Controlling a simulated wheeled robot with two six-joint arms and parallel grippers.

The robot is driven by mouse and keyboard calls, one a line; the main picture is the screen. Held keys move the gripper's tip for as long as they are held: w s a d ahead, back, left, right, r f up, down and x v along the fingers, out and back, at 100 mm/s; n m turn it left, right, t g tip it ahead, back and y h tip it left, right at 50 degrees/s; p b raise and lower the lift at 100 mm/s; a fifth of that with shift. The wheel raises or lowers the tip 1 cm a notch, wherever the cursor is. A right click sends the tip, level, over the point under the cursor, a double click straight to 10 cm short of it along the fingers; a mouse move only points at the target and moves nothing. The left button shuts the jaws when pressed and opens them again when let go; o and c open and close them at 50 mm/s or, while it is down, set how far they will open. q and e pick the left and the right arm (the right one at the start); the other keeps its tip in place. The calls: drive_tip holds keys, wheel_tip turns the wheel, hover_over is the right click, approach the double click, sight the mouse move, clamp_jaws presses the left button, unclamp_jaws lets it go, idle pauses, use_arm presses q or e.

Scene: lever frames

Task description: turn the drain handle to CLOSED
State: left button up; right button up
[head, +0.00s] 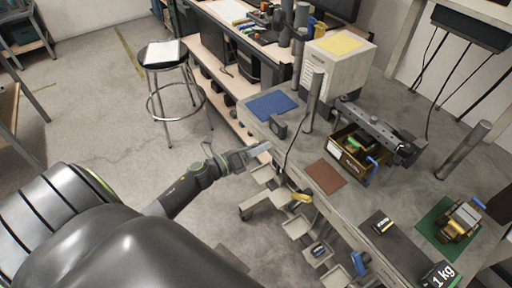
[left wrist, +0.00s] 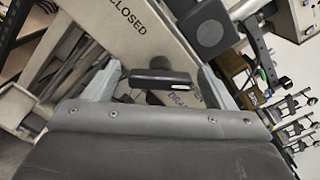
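The drain handle (left wrist: 158,77) is a black bar on a dark round hub, on a pale panel in the left wrist view. It lies nearly level across that picture. The word CLOSED (left wrist: 127,22) is printed on the panel above and left of it. A partly hidden label (left wrist: 184,102) is below the handle. My left gripper (left wrist: 160,68) is open, with one finger on each side of the handle; I cannot tell whether either touches it. In the head view my left gripper (head: 260,151) is at the bench's left front edge, and the handle is not clear there. My right gripper is not in view.
A dark block (head: 278,127) stands on the bench corner near my left gripper, beside a blue mat (head: 271,105). A brown crate (head: 352,152) and a post (head: 314,100) are farther right. Open trays (head: 295,226) hang below the bench edge.

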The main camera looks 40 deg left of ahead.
use_arm(q)
drive_tip(key=c, duration=0.9)
drive_tip(key=shift+c, duration=0.2)
drive_tip(key=shift+n, duration=0.3)
drive_tip(key=n+p, duration=0.1)
drive_tip(key=n, duration=0.2)
drive_tip(key=shift+r+n+p, duration=0.1)
drive_tip(key=shift+n+p, duration=0.25)
drive_tip(key=shift+n, duration=0.05)
drive_tip(key=n+p, duration=0.2)
drive_tip(key=n, duration=0.3)
drive_tip(key=n+p, duration=0.2)
drive_tip(key=n, duration=0.2)
drive_tip(key=shift+n, duration=0.4)
drive_tip(key=shift+n+p, duration=0.75)
drive_tip(key=shift+n, duration=1.15)
